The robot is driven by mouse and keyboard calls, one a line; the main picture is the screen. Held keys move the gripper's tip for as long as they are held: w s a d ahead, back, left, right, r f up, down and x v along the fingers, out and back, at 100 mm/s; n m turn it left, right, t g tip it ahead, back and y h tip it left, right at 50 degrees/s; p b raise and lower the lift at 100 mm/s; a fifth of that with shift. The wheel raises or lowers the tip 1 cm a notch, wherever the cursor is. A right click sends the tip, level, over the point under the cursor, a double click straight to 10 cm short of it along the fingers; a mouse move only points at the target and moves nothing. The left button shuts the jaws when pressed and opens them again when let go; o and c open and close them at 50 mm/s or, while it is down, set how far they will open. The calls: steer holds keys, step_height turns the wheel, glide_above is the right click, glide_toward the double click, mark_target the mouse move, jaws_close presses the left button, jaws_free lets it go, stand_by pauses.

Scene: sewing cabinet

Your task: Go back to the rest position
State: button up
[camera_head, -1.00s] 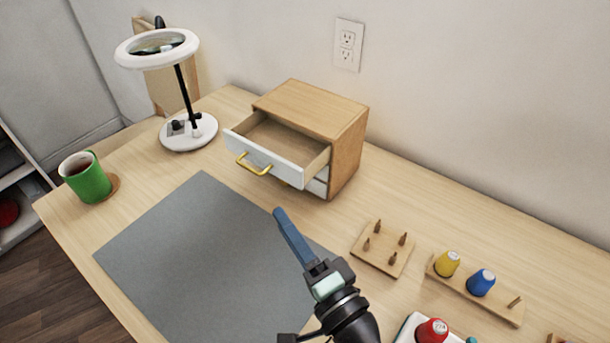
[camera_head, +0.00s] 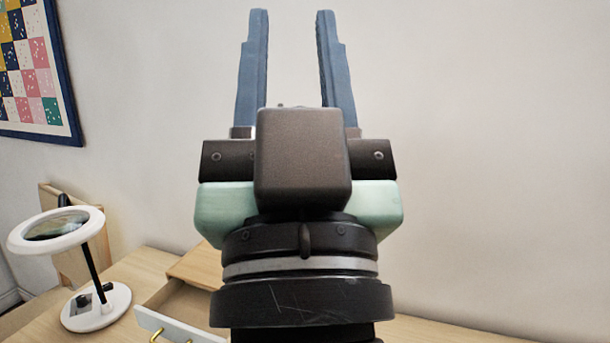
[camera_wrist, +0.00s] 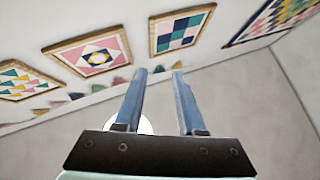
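My gripper (camera_head: 292,65) is raised upright in front of the wall in the head view. Its two blue fingers stand apart with nothing between them. In the wrist view my gripper (camera_wrist: 164,78) also shows open and empty, with a wall and ceiling area behind it. The small wooden cabinet (camera_head: 200,266) is at the bottom of the head view, mostly hidden behind my arm. Its white-fronted drawer (camera_head: 175,328) with a yellow handle is pulled open.
A white magnifier lamp (camera_head: 95,305) stands on the wooden table (camera_head: 135,268) at the lower left. A patchwork picture (camera_head: 35,70) hangs on the wall at upper left. Framed quilt patterns (camera_wrist: 92,52) hang in the wrist view. The space around my fingers is clear.

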step_height(320, 180, up, 20)
steer(key=s+t+h+p, duration=0.1)
steer(key=s+p, duration=0.1)
steer(key=p, duration=1.5)
steer(key=shift+d+f, duration=0.25)
steer(key=shift+d, duration=0.05)
